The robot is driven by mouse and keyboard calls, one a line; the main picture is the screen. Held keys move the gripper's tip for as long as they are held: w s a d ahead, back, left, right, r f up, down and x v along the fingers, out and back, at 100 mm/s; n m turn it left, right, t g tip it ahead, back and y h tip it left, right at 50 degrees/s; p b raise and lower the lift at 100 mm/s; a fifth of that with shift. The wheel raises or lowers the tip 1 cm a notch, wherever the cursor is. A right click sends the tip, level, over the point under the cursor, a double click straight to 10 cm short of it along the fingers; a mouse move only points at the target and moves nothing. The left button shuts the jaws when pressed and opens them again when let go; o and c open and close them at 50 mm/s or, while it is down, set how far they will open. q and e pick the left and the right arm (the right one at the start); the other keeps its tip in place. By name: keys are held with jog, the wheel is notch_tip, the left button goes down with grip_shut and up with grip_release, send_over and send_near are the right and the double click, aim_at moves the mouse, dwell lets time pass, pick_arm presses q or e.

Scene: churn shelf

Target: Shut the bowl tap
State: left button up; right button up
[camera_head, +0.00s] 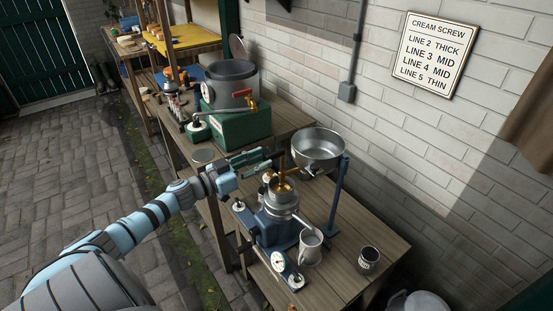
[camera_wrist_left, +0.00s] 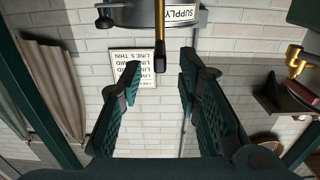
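The silver supply bowl (camera_head: 318,148) stands on a blue post above the cream separator (camera_head: 277,222). Its underside and SUPPLY label (camera_wrist_left: 182,15) show at the top of the left wrist view. A brass rod with a dark tip, which looks like the tap handle (camera_wrist_left: 160,38), points down from there. My left gripper (camera_head: 272,158) is beside the bowl, above the separator's brass top. In the wrist view its fingers (camera_wrist_left: 160,75) are open, with the handle's tip in the gap between them. I cannot tell whether they touch it. My right gripper is not in view.
A metal jug (camera_head: 310,246) and a small can (camera_head: 368,260) stand on the wooden bench (camera_head: 343,272). A large grey pot (camera_head: 230,88) on a green base stands farther back. The brick wall with a sign (camera_head: 434,54) is behind.

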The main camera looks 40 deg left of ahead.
aim_at(277, 153)
pick_arm(q)
jog(key=x, duration=0.6)
jog(key=shift+w+d+r, duration=0.1)
jog(key=shift+w+d, duration=0.05)
jog(key=shift+w, duration=0.2)
jog(key=shift+c, duration=0.3)
grip_shut()
